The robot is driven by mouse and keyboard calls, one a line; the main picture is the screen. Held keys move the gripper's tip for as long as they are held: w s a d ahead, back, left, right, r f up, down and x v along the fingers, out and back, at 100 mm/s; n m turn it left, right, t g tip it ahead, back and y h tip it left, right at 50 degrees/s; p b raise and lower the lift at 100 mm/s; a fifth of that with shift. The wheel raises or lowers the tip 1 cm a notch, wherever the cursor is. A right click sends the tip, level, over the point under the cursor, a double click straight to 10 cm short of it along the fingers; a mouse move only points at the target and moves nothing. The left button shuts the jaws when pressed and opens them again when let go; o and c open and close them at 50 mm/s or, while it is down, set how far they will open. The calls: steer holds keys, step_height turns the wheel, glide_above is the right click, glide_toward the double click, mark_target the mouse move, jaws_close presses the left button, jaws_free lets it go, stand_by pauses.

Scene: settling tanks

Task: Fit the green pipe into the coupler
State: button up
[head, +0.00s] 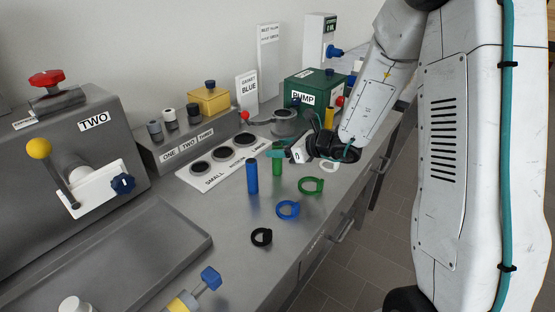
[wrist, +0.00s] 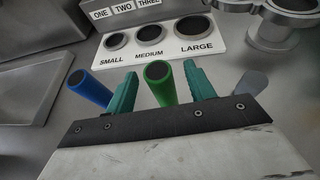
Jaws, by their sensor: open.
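The green pipe (head: 278,168) stands upright on the steel bench, right of the blue pipe (head: 252,177). My gripper (head: 281,152) is at its upper part. In the wrist view the green pipe (wrist: 158,88) rises between my two teal fingers, with a visible gap on each side, so the gripper is open around it. No label names the coupler. A white plate (head: 208,183) has three dark round holes marked SMALL, MEDIUM and LARGE. A grey round fitting (head: 285,122) stands behind it to the right and also shows in the wrist view (wrist: 272,38).
The blue pipe (wrist: 89,89) stands close left of my gripper. A green PUMP box (head: 308,84) stands behind. Bare bench lies left of the rings.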

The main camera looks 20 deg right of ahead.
steer(key=x, duration=0.3)
steer(key=shift+w+a, duration=0.1)
steer(key=c, duration=1.1)
